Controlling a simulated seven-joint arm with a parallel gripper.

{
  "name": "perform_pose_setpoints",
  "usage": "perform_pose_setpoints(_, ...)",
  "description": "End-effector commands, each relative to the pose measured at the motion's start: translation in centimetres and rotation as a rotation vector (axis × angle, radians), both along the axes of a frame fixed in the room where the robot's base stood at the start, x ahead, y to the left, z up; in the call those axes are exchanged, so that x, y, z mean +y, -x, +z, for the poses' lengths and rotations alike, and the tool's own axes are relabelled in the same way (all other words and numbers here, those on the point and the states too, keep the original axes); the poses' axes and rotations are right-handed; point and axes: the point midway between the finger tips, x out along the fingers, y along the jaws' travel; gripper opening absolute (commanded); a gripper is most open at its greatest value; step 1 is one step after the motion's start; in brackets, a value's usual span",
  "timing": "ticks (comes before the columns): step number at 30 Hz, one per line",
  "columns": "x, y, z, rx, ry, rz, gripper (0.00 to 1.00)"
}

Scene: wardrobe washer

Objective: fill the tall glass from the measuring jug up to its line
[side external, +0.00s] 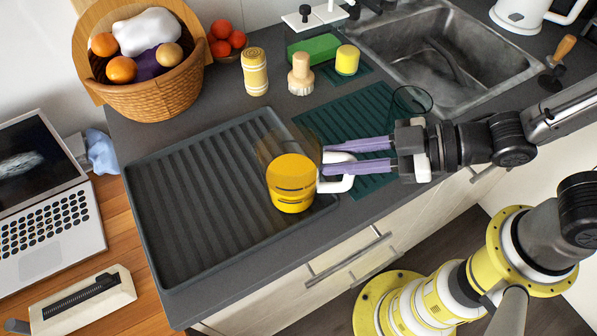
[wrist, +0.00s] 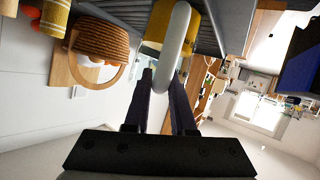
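The measuring jug (side external: 292,188) is yellow with dark marks and a white handle. It looks upright over the right part of the ribbed grey tray; I cannot tell whether it touches it. My gripper (side external: 323,157) has its two purple fingers on either side of the handle, apparently shut on it. In the wrist view, the white handle (wrist: 177,40) stands between my fingertips (wrist: 162,75), with the yellow jug body behind it. A clear round rim (side external: 411,98), perhaps the tall glass, shows behind my gripper; its lower part is hidden. A faint amber see-through shape lies behind the jug.
The ribbed grey tray (side external: 170,205) is otherwise bare. A green ribbed mat (side external: 350,112) lies behind my gripper. A brush (side external: 301,76), a yellow-banded jar (side external: 255,72) and a yellow cup (side external: 347,60) stand at the back. A fruit basket (side external: 150,95) is back left; the sink is back right.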

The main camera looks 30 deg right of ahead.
Motion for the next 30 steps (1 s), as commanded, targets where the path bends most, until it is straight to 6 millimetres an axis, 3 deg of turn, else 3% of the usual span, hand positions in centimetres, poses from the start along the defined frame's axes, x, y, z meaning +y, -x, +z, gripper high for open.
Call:
perform_pose_setpoints(3,0.0,0.0,0.0,0.000,0.000,0.000,0.00)
perform_pose_setpoints(13,0.0,0.0,0.3,-0.003,-0.003,0.000,0.00)
perform_pose_setpoints(30,0.1,0.0,4.3,-0.003,-0.003,0.001,0.00)
